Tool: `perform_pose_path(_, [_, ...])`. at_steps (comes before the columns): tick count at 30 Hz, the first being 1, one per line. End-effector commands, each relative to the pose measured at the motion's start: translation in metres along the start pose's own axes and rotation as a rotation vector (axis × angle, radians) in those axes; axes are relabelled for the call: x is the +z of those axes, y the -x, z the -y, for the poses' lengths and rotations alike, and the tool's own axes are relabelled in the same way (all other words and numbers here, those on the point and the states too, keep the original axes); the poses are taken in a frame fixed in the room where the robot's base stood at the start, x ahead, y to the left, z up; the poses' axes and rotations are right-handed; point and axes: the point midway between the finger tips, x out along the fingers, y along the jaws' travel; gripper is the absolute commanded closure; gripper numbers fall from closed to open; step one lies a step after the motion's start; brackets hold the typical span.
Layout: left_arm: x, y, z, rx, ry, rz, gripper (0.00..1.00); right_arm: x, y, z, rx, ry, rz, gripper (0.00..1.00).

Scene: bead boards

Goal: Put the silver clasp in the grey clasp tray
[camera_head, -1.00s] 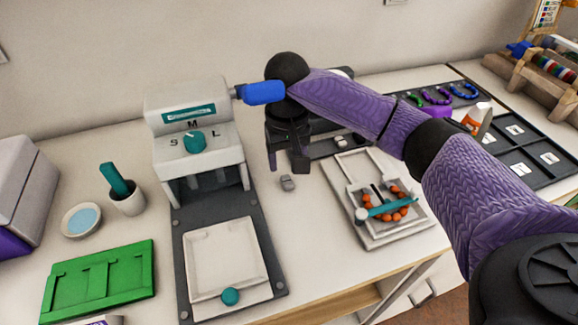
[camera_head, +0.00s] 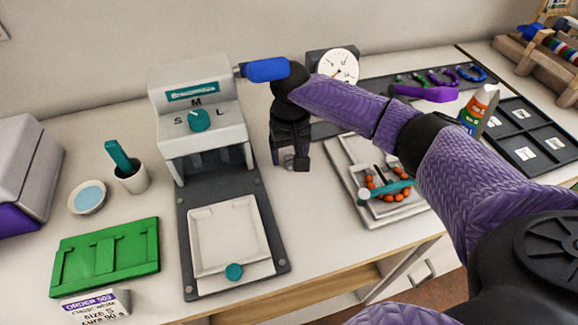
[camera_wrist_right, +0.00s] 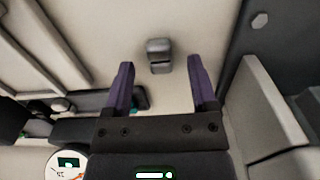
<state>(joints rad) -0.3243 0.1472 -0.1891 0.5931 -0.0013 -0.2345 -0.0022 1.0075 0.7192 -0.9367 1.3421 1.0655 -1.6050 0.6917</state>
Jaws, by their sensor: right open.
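The silver clasp (camera_head: 289,160) is a small grey block on the white table, right of the press machine. In the right wrist view the clasp (camera_wrist_right: 159,56) lies just beyond the fingertips, roughly midway between them, untouched. My right gripper (camera_head: 290,165) points down over it, open and empty; both purple-grey fingers show in the wrist view (camera_wrist_right: 160,72). I cannot single out the grey clasp tray with certainty; my right arm covers part of the area behind the gripper. My left gripper is not in view.
The press machine (camera_head: 197,115) stands close left of the gripper. A white board (camera_head: 350,155) with orange beads and a teal bar lies to the right. A round dial (camera_head: 338,66) stands behind.

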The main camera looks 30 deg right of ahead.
Motion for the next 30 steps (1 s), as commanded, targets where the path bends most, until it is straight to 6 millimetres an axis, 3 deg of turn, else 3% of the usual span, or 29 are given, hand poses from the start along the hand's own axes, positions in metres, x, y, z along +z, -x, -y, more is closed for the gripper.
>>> perform_pose_path(1, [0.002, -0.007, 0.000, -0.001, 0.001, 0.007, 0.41, 0.000, -0.011, 0.000, 0.000, 0.000, 0.002, 0.26])
perform_pose_path(7, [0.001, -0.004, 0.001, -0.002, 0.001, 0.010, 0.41, 0.000, -0.007, 0.000, -0.001, 0.000, -0.002, 0.29])
perform_pose_path(17, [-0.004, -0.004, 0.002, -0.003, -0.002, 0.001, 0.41, 0.000, -0.007, 0.000, -0.001, 0.000, -0.001, 0.98])
perform_pose_path(30, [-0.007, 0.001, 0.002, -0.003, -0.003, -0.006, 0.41, 0.000, 0.001, 0.000, -0.002, 0.000, -0.002, 1.00])
